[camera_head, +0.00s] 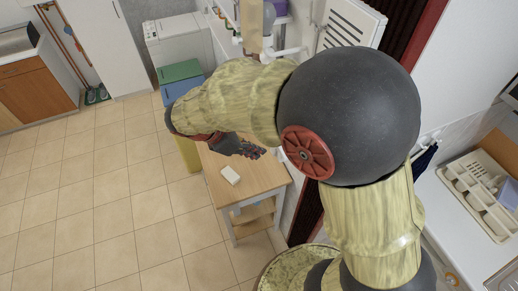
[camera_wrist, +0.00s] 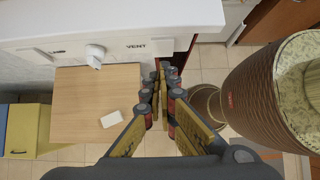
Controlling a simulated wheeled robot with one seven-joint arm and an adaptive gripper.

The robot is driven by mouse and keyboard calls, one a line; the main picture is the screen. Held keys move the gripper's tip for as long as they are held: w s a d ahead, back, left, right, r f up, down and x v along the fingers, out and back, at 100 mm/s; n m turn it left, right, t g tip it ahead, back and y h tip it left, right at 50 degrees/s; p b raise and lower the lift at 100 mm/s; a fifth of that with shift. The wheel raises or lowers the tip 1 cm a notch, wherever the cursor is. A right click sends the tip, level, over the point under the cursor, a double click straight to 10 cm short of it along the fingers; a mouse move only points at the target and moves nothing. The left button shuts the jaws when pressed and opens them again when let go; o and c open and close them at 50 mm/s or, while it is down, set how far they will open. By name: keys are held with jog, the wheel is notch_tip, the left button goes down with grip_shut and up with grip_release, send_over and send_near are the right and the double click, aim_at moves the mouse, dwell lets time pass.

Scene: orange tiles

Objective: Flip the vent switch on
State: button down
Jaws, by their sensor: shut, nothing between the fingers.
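In the wrist view, a white panel (camera_wrist: 180,20) runs across the top and bears the word VENT. A white switch or knob (camera_wrist: 95,54) sticks out of it just left of that word. Which way it is set I cannot tell. My gripper (camera_wrist: 163,75) is shut and empty, its fingertips together below and right of the VENT lettering, apart from the switch. In the head view my gripper (camera_head: 256,153) is over a small wooden table. The switch cannot be made out there.
The wooden table (camera_head: 258,186) carries a small white block (camera_head: 230,174). Green (camera_head: 181,71), blue (camera_head: 180,87) and yellow (camera_head: 188,152) bins stand behind it. A white slotted door (camera_head: 347,25) is at the top. The tiled floor at left is free. A counter with a dish rack (camera_head: 480,190) is at right.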

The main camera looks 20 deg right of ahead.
jog(key=a+b+v, duration=0.1)
jog(key=v, duration=1)
jog(key=shift+f+b, duration=0.15)
jog(key=shift+b, duration=0.25)
jog(key=shift+a, duration=0.2)
jog(key=shift+d, duration=0.1)
